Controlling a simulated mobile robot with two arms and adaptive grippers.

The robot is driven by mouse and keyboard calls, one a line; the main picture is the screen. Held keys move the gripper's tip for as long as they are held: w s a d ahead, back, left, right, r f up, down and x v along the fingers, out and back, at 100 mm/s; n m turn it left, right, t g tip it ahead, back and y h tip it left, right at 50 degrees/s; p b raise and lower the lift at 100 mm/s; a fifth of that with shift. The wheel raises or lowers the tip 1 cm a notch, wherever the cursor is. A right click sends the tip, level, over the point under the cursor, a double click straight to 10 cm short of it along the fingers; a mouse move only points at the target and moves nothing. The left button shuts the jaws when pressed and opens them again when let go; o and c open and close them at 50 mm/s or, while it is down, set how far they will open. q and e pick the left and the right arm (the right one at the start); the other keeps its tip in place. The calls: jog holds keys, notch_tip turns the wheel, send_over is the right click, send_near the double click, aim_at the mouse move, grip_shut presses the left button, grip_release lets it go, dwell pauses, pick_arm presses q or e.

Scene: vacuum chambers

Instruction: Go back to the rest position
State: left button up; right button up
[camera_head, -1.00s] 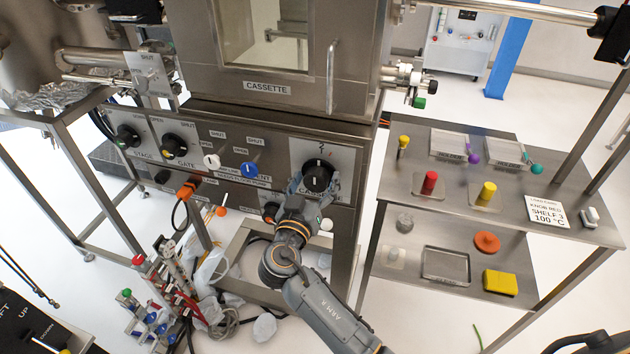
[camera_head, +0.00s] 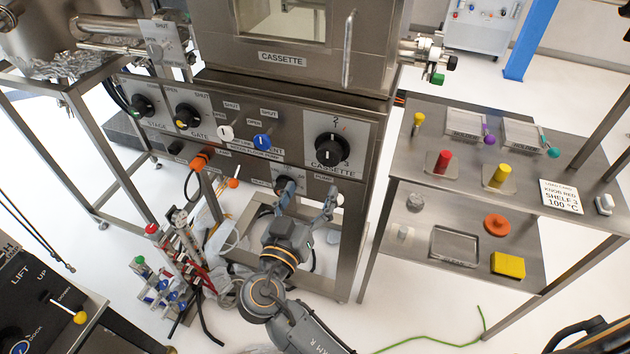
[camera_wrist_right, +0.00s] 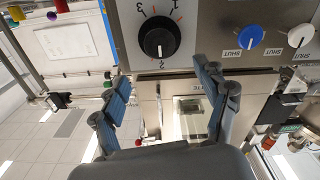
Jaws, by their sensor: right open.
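My right gripper (camera_head: 306,204) is open and empty in the head view, in front of the lower edge of the control panel and below the black cassette knob (camera_head: 331,149). Its two fingers stand apart, also in the right wrist view (camera_wrist_right: 166,95), with nothing between them. The cassette knob (camera_wrist_right: 159,43) shows beyond the fingertips there, with a gap, its white pointer toward the mark 2. My left gripper is not in view.
The cassette chamber (camera_head: 290,75) stands above the panel. The panel also carries a blue knob (camera_head: 262,142) and a white knob (camera_head: 225,133). A steel shelf table (camera_head: 420,165) with coloured-handled items is at right. Cables and tools (camera_head: 185,260) crowd the lower left.

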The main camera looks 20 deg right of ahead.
dwell(0.5)
notch_tip(320, 180, down, 20)
jog(key=n+g+y, duration=0.3)
jog(key=n+y, duration=0.2)
jog(key=n, duration=0.1)
jog(key=s+d+f+n+g+y, duration=0.15)
jog(key=s+f, duration=0.25)
jog(key=f, duration=0.5)
jog(key=s+a+f+n+g+y, duration=0.1)
jog(key=s+f+g, duration=0.25)
jog(key=f, duration=0.55)
jog(key=s+d+f+g+y, duration=0.1)
jog(key=s+d+f+g, duration=0.3)
jog(key=s+f, duration=1)
jog(key=s+d+f+m+g, duration=0.1)
jog(key=s+d+f, duration=0.2)
jog(key=s, duration=0.7)
jog(key=s+d+f+m+g+y, duration=0.1)
jog(key=s+d+f, duration=0.2)
jog(key=s, duration=0.7)
jog(key=shift+d, duration=1.15)
